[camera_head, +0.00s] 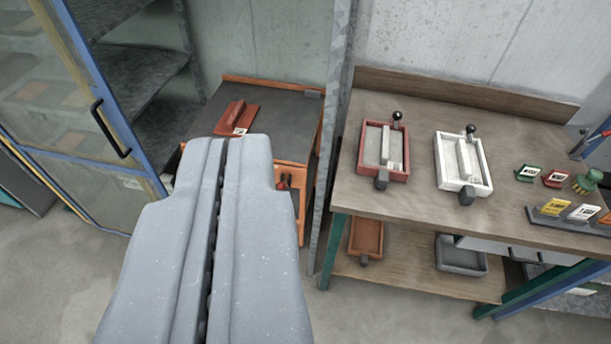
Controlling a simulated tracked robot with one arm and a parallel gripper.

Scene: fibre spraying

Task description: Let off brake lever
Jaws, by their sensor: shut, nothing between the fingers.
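My gripper (231,143) is shut and empty, reaching up from the bottom of the view. It hides part of an orange cart (268,82) with a dark top, which stands behind it. A small red and black part (285,181) shows on the cart's front, just right of my gripper. It may be the brake lever, but it is too small to tell, and its position is unclear. A red block (236,118) with a white label lies on the cart top, beyond my fingertips in the picture.
A cabinet with a blue-framed glass door (75,110) stands on the left. A grey upright post (331,130) separates the cart from a wooden workbench (425,125) on the right. The bench holds a red tray (363,150), a white tray (440,160) and small labelled items.

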